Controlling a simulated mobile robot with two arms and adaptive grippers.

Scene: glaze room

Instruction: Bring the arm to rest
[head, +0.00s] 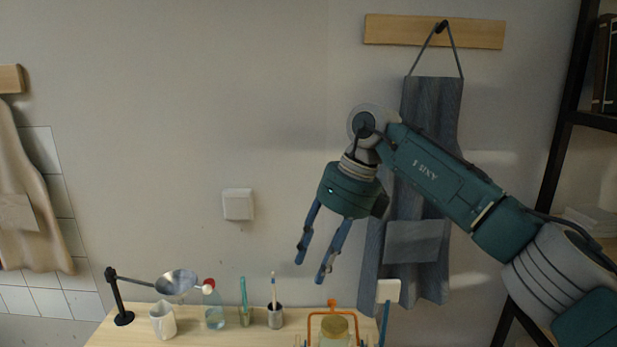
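My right arm comes in from the right and bends down at the wrist. My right gripper (310,271) points down and slightly left, in front of the wall and above the back of the wooden table (240,335). Its two blue fingers are apart, with nothing between them. It touches nothing that I can see. My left gripper is not in view.
On the table are a black stand (118,301) with a metal funnel (176,282), a white pitcher (162,320), a red-capped bottle (214,312), two cups of tools (275,317) and a jar (334,331) by an orange frame. A blue apron (431,125) hangs behind my arm.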

